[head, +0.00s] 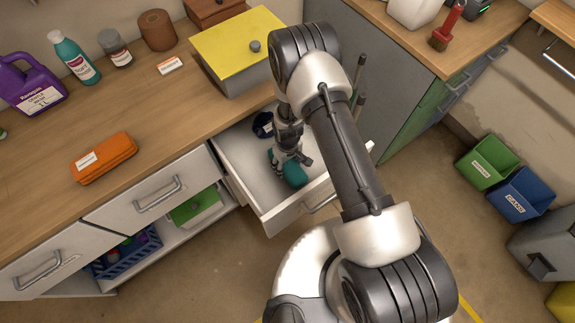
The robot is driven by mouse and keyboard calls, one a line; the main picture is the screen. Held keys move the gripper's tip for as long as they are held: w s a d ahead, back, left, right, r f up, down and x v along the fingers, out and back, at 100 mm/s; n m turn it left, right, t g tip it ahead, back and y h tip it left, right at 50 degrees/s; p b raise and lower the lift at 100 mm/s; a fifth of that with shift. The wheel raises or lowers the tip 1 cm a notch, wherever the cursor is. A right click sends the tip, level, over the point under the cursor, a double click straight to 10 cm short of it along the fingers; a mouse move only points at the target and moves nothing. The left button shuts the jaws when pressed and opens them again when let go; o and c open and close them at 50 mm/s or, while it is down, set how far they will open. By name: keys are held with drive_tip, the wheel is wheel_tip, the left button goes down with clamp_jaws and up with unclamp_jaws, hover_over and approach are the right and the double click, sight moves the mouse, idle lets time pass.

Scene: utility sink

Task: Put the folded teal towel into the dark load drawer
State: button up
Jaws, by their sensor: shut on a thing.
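The teal towel (294,174) shows as a small rounded bundle at the tip of my gripper (290,160). My gripper points down and is shut on the towel, inside the outline of an open drawer (246,181). The arm and fingers hide part of the towel. I cannot tell whether the towel touches the drawer floor. The drawer is pulled out below the worktop and looks pale, with a light grey inside. A dark blue item (263,124) with a white mark lies at its back. My arm covers the drawer's right part.
The wooden worktop (125,195) carries an orange case (104,157), a yellow-lidded box (238,52), a purple jug (32,86) and several bottles. Closed drawers (150,198) lie to the left. Green (488,163) and blue (520,195) bins stand on the floor at right.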

drive_tip(key=shift+f, duration=0.45)
drive_tip(key=shift+f, duration=0.2)
drive_tip(key=o, duration=1.1)
